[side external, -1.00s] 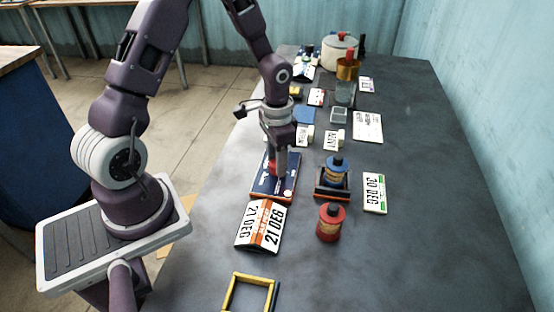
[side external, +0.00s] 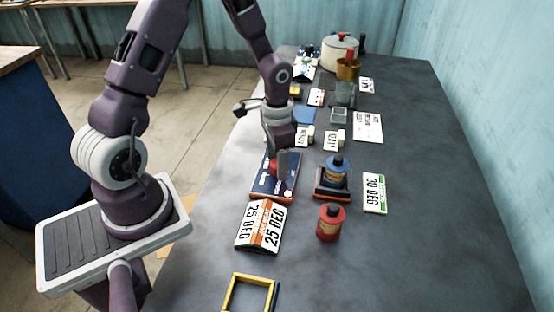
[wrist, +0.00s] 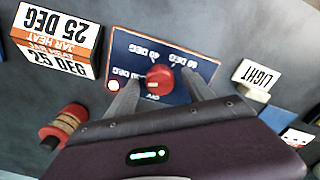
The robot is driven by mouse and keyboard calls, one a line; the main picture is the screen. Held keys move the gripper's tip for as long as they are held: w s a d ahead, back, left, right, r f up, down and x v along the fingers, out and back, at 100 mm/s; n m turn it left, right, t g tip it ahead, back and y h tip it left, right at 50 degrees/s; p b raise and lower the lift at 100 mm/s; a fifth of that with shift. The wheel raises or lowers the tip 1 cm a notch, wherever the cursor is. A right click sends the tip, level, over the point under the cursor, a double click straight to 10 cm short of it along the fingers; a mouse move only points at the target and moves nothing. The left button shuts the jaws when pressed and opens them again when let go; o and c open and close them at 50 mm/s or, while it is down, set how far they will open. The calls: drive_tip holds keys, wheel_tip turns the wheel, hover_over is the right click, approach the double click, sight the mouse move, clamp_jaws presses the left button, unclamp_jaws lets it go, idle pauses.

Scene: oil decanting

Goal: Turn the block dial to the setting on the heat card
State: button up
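The block dial is a red knob (wrist: 160,78) on a dark blue panel (wrist: 205,67); both also show in the side view, the knob (side external: 273,168) and the panel (side external: 264,188). White setting labels, upside down in the wrist view, surround the knob and are only partly legible. A small pale mark is on the knob's near side. My gripper (wrist: 161,80) is open, its fingers on either side of the knob with gaps visible. An orange and white tent card (wrist: 60,38) marked JAR HEAT reads 25 DEG; it also stands in the side view (side external: 260,226).
A red canister (side external: 329,223) and a blue canister (side external: 336,172) on a dark stand are right of the panel. A yellow frame (side external: 248,293) is at the front. A LIGHT card (wrist: 257,76) stands beside the panel.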

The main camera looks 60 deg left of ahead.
wheel_tip(320, 180, up, 7)
drive_tip(key=shift+r, duration=0.1)
idle(0.3)
drive_tip(key=s+d+r+n+t+y, duration=0.1)
drive_tip(key=s+d+r, duration=0.15)
drive_tip(key=r, duration=0.35)
drive_tip(key=s+d+r+t+y, duration=0.1)
drive_tip(key=s+r, duration=0.3)
drive_tip(key=r, duration=0.2)
drive_tip(key=s+d+r+n+t+h, duration=0.1)
drive_tip(key=s+d+r, duration=0.1)
drive_tip(key=s, duration=0.3)
drive_tip(key=s+d+r+t+h, duration=0.1)
drive_tip(key=s+d+r+t, duration=0.1)
drive_tip(key=s, duration=0.4)
drive_tip(key=shift+s+d+r+n+t, duration=0.3)
drive_tip(key=shift+d+r+n, duration=0.1)
drive_tip(key=shift+d+r, duration=0.45)
